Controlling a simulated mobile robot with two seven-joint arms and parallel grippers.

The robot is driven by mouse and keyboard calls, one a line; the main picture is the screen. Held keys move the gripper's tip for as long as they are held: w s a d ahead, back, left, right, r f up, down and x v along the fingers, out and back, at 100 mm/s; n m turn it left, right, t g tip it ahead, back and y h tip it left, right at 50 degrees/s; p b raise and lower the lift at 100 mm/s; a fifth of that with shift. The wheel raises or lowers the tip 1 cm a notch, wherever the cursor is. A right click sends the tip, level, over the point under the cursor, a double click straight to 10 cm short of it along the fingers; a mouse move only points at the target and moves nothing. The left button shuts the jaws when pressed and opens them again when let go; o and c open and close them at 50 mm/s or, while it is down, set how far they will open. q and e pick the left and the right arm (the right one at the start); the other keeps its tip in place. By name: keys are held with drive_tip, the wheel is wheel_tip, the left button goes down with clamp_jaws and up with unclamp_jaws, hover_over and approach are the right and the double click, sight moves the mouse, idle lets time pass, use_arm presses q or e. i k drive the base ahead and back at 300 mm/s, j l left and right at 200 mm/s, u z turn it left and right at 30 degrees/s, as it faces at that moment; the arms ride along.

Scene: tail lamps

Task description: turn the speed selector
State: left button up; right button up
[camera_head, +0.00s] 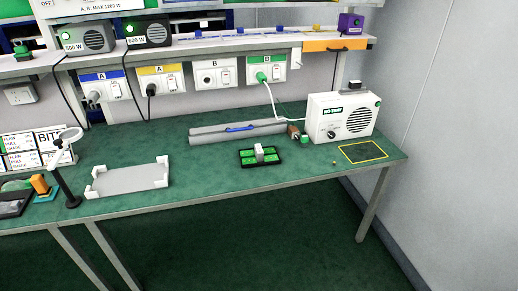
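A small black base with green panels (246,158) lies on the green bench, right of centre. An upright light-grey block or knob (259,152) stands on it. I cannot tell for sure whether this is the speed selector, as its labels are too small to read. A white box with a green label (343,117) stands behind it to the right. It has a round dark grille, small green spots on its front and a dark piece on top. Neither of my grippers is in view.
A grey tray with white corners (130,180) lies at left, beside a stand with a ring (70,170). A grey case with a blue handle (238,131) lies at the back. Sockets with plugs line the wall. A yellow-outlined rectangle (363,153) marks the empty right end.

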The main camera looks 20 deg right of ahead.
sight(331, 135)
drive_tip(key=i+l+z, duration=0.5)
drive_tip(key=i, duration=0.35)
drive_tip(key=i+z, duration=0.15)
drive_tip(key=i, duration=0.5)
